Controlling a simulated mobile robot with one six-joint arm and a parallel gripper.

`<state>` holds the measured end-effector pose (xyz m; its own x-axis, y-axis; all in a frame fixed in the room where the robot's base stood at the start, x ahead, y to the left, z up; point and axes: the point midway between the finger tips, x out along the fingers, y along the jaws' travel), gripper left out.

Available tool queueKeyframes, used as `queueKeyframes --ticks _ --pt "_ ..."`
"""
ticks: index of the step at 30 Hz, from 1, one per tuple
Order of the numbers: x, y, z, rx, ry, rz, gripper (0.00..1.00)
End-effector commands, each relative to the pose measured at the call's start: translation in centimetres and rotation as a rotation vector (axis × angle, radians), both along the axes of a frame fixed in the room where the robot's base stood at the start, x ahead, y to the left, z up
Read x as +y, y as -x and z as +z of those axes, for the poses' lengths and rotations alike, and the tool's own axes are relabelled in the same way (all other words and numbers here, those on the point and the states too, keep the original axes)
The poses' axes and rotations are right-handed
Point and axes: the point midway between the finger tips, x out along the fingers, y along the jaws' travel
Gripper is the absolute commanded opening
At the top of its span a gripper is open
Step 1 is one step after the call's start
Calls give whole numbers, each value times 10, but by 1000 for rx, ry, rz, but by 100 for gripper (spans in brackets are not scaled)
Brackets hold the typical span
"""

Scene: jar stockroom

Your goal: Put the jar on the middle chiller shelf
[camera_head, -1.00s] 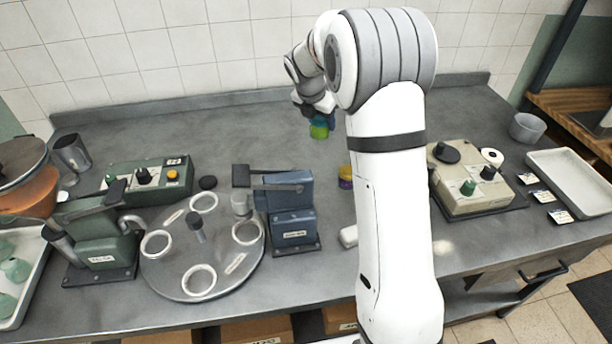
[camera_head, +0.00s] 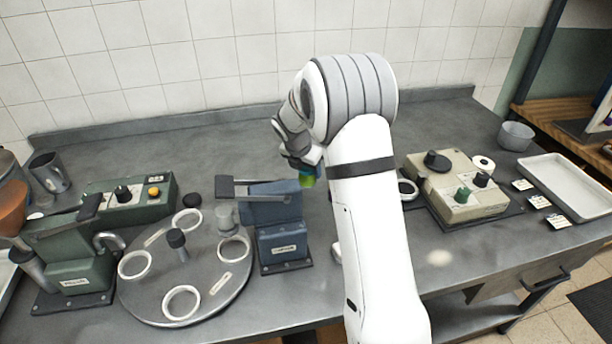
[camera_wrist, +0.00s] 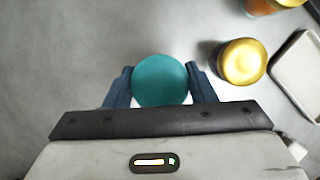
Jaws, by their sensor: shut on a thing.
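My gripper (camera_wrist: 160,88) is shut on a jar with a round teal lid (camera_wrist: 160,80), one blue finger on each side of it. In the head view the jar (camera_head: 307,181) shows as a small patch of green below my wrist, in front of the back part of the counter. Most of it is hidden by my wrist. I cannot make out a chiller shelf in either view.
In the wrist view a yellow-lidded jar (camera_wrist: 240,62) stands right of the held jar, near a white tray (camera_wrist: 301,75). A blue machine (camera_head: 280,225) and a round turntable (camera_head: 205,265) are left of my arm. A beige control box (camera_head: 458,188) is right.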

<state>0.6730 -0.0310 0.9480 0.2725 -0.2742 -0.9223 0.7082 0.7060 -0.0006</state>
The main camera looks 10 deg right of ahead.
Motion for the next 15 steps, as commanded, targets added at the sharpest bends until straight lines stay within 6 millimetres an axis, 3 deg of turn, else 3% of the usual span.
queueKeyframes --ticks 5,15 --pt "0 0 -25 1 0 1 22" --pt "1 0 -29 0 0 1 22"
